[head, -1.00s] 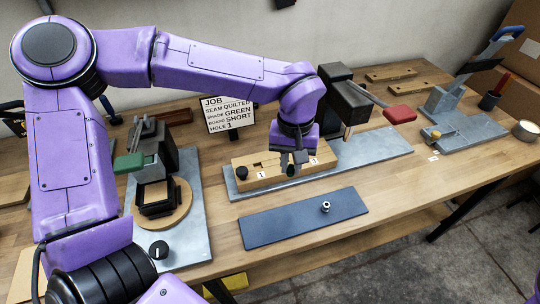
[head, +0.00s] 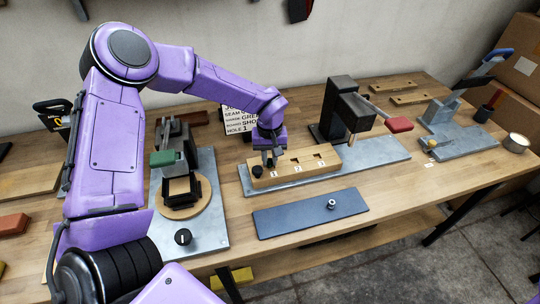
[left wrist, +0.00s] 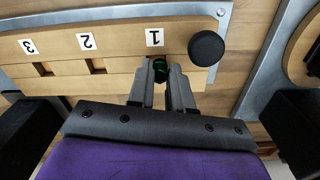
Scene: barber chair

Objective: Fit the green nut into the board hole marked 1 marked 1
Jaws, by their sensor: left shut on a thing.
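The wooden board (head: 307,173) lies on a grey plate and bears the labels 1, 2 and 3; it also fills the upper part of the left wrist view (left wrist: 115,38). My left gripper (head: 270,163) points down at the board's left end, behind label 1. In the left wrist view its fingers are shut on the green nut (left wrist: 160,70), right at the hole beside label 1 (left wrist: 154,38). The fingers hide much of the nut and hole, so I cannot tell how deep the nut sits. My right gripper is not in view.
A black knob (head: 257,171) stands on the board close beside the gripper. A black press (head: 338,108) with a red handle stands behind the board. A blue mat (head: 290,219) with a small metal piece (head: 332,204) lies in front. A job sign (head: 236,120) is partly covered by my arm.

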